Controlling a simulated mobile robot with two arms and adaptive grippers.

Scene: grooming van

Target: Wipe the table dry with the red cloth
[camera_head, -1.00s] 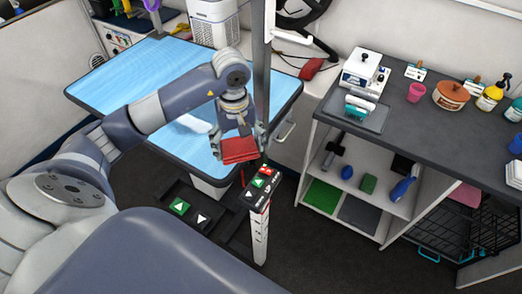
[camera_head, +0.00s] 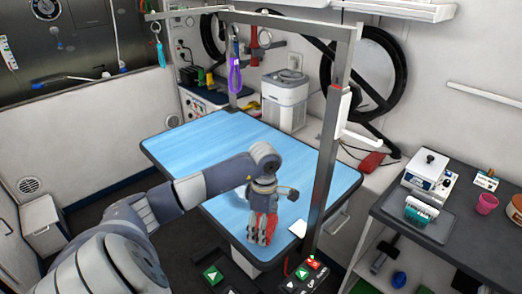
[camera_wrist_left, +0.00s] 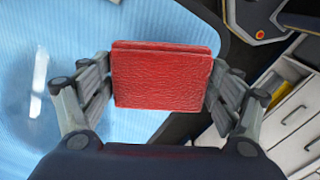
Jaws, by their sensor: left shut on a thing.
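The blue grooming table (camera_head: 195,140) fills the middle of the head view; its ribbed top also shows in the wrist view (camera_wrist_left: 60,130). My left gripper (camera_head: 262,236) is at the table's near right part, close to the edge. It is shut on the folded red cloth (camera_wrist_left: 160,78), which is flat and square between the two fingers. In the head view the red cloth (camera_head: 262,222) is partly hidden by the fingers. Whether it touches the table I cannot tell. A pale, shiny patch (camera_wrist_left: 38,82) lies on the tabletop left of the cloth. My right gripper is out of view.
A metal post (camera_head: 328,150) with an overhead bar rises at the table's right side, near my left gripper. A white appliance (camera_head: 285,98) stands behind the table. A dark counter (camera_head: 440,225) stands at right.

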